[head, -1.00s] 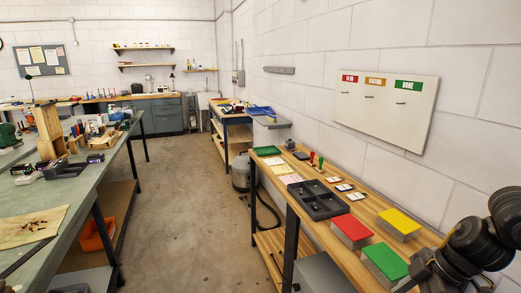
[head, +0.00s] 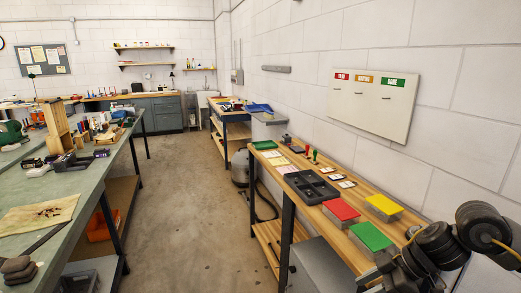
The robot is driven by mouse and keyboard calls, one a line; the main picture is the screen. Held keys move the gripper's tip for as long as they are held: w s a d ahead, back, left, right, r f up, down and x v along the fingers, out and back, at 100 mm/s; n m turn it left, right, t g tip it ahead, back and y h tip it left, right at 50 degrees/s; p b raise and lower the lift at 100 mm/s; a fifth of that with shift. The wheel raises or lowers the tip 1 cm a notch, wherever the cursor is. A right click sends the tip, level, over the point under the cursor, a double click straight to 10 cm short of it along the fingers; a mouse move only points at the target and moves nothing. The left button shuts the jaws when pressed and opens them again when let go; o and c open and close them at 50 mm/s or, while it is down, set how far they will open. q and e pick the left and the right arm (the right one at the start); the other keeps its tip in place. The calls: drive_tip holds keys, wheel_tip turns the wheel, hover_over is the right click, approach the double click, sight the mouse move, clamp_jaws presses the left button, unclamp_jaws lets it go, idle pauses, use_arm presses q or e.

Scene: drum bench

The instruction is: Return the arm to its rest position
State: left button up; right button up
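My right arm (head: 438,243) shows at the lower right as dark rounded joints, in front of the near end of the wooden bench (head: 320,245).
The wooden bench holds a black compartment tray (head: 311,187), a red-topped box (head: 341,211), a yellow-topped box (head: 383,208) and a green-topped box (head: 371,237). A green workbench (head: 85,200) stands left. Clear concrete floor (head: 190,220) lies between. A board (head: 375,100) hangs on the wall.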

drive_tip(key=w+a+f+m+t+y, duration=0.2)
drive_tip(key=w+a+f, duration=0.15)
drive_tip(key=f, duration=0.35)
drive_tip(key=w+a+f+m+t+y, duration=0.1)
drive_tip(key=w+a+f, duration=0.2)
drive_tip(key=w+f, duration=0.3)
drive_tip(key=s+d+f+m+t+h, duration=0.2)
drive_tip(key=s+f+m, duration=0.1)
drive_tip(key=f, duration=1)
drive_tip(key=s+d+f+m+t+h, duration=0.1)
drive_tip(key=s+d+f+m+h, duration=0.15)
drive_tip(key=f, duration=0.95)
drive_tip(key=s+d+f+m+g+h, duration=0.1)
drive_tip(key=s+d+f+m+h, duration=0.1)
drive_tip(key=s+f, duration=0.7)
drive_tip(key=s+d+f+m+g+h, duration=0.1)
drive_tip(key=s+d+f, duration=0.1)
drive_tip(key=s+f, duration=0.7)
use_arm(q)
drive_tip(key=shift+s, duration=0.5)
use_arm(e)
drive_tip(key=s+f+g+h, duration=0.1)
drive_tip(key=s+f+g, duration=0.1)
drive_tip(key=s, duration=1.3)
drive_tip(key=s+f+m+g+h, duration=0.1)
drive_tip(key=s+f, duration=0.4)
drive_tip(key=s, duration=1)
drive_tip(key=shift+d+f+g+h, duration=0.2)
drive_tip(key=shift+g+h, duration=0.35)
drive_tip(key=shift+g, duration=0.45)
